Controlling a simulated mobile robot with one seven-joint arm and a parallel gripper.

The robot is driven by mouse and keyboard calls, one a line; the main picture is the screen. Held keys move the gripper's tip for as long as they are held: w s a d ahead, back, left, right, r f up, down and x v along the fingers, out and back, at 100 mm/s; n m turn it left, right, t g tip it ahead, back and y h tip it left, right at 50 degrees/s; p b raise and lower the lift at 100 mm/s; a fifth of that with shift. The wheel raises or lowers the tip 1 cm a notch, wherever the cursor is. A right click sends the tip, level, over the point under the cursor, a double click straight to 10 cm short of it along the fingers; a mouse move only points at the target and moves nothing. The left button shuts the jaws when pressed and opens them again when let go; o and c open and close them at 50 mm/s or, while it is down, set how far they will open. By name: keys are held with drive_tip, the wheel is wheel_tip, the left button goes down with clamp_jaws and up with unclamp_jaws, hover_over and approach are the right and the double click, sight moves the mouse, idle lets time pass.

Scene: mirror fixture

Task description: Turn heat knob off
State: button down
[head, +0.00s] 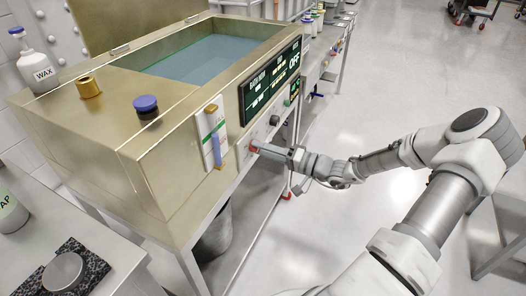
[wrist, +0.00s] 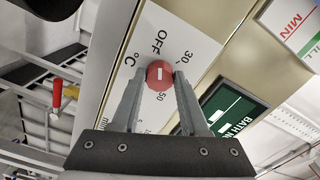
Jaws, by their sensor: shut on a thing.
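The heat knob (wrist: 160,70) is a red round knob with a short white mark, on a white dial plate (wrist: 185,40) printed with OFF, 30, 50 and °C. In the wrist view its mark runs roughly up and down, between OFF above and 50 below; I cannot tell which end is the pointer. My gripper (wrist: 161,76) is shut on the knob, one finger on each side. In the head view my gripper (head: 262,148) meets the front panel at the knob, which is mostly hidden there.
The knob is on the front of a brass-coloured water bath (head: 75,125). A dark display (head: 270,82) shows OFF.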

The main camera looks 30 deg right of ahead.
drive_tip(key=shift+n, duration=0.5)
drive_tip(key=shift+c, duration=2.1)
unclamp_jaws()
drive_tip(key=p+v, duration=0.3)
drive_tip(key=v, duration=1.4)
drive_tip(key=shift+s+d, duration=0.2)
drive_tip(key=shift+a, duration=0.1)
